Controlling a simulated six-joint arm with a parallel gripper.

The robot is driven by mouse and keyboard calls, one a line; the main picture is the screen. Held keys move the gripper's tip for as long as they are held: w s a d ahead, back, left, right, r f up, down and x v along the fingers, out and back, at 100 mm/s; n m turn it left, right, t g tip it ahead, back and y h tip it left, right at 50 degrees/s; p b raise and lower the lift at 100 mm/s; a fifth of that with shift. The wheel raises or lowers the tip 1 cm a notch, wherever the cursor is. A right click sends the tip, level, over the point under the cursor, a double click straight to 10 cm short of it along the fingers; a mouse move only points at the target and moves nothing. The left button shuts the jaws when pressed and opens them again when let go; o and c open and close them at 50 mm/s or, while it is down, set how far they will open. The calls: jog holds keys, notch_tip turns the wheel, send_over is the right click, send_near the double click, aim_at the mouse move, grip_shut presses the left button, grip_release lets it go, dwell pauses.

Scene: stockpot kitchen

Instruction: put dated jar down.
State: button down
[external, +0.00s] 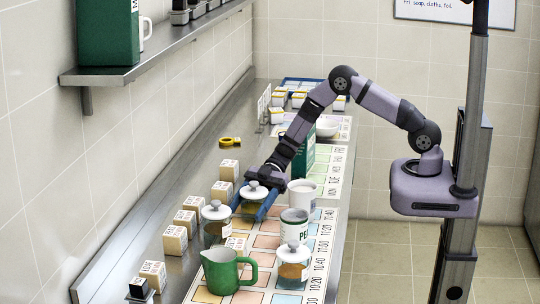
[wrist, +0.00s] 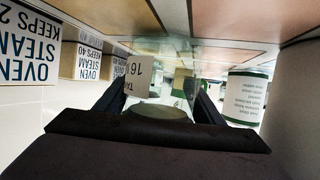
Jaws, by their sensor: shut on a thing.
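My gripper (external: 257,201), with blue fingers, is shut on a glass jar (external: 254,191) with a pale knobbed lid, upright over the coloured chart (external: 258,253). The fingers hide much of the jar's body. I cannot tell whether its base touches the chart. The wrist view is upside down; there a white tag (wrist: 138,75) with partly readable print, "TA" and "16", hangs by the jar, between my fingers (wrist: 160,98).
Another lidded jar (external: 215,222) stands close in front-left, and a third (external: 293,264) nearer the camera. A PEA can (external: 294,227), white mug (external: 301,193) and green jug (external: 228,271) crowd the right and front. Labelled blocks (external: 185,221) line the left.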

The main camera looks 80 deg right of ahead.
aim_at(260, 189)
jog(key=shift+c, duration=2.4)
grip_release()
jog(key=shift+f, duration=0.1)
jog(key=b+v, duration=0.1)
jog(key=v, duration=0.5)
jog(key=shift+s+d+r+b, duration=0.1)
jog(key=shift+d+r+b, duration=0.15)
jog(key=shift+d+b, duration=0.15)
jog(key=shift+s+d+r, duration=0.15)
jog(key=shift+d+r, duration=0.05)
jog(key=shift+d, duration=0.1)
